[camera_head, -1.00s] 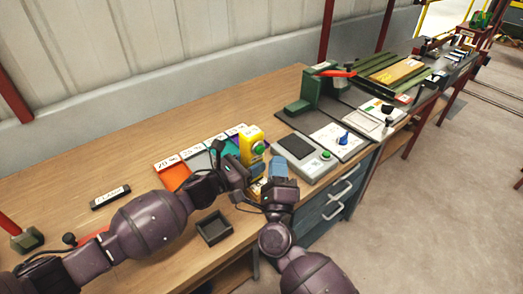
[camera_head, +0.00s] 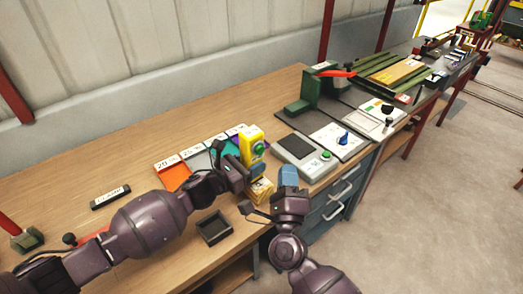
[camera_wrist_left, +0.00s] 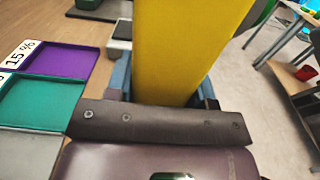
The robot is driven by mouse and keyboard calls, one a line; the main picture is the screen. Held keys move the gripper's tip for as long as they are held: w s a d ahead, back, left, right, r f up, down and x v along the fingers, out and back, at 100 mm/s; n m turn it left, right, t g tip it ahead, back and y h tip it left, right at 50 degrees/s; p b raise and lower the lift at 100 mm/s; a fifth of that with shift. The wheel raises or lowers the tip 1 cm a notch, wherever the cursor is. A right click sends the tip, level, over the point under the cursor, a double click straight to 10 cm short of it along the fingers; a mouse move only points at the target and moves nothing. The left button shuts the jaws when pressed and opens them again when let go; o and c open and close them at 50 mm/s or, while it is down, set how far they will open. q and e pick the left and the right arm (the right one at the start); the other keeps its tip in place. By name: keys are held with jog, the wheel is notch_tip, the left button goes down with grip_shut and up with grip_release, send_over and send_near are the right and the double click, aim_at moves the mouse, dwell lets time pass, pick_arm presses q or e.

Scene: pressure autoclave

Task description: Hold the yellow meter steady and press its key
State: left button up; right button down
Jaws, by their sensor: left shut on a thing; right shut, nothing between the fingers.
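The yellow meter (camera_head: 250,138) stands upright near the front edge of the bench, with a round green key (camera_head: 259,148) on its front face. My left gripper (camera_head: 243,174) is shut on the meter; in the left wrist view the yellow body (camera_wrist_left: 185,45) fills the space between its blue fingers. A yellow part with a label (camera_head: 261,190) shows below the gripper; I cannot tell if it belongs to the meter. My right gripper (camera_head: 288,176) is shut and empty, to the right of the meter and apart from the key.
A grey scale-like device (camera_head: 299,149) sits right of the meter, near my right gripper. Coloured labelled trays (camera_head: 173,177) lie behind and left. A small dark tray (camera_head: 213,229) is at the front edge. The bench's left part is mostly clear.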

pick_arm(q)
jog(key=o, duration=1.1)
jog(key=shift+o, duration=0.2)
jog(key=v, duration=1.2)
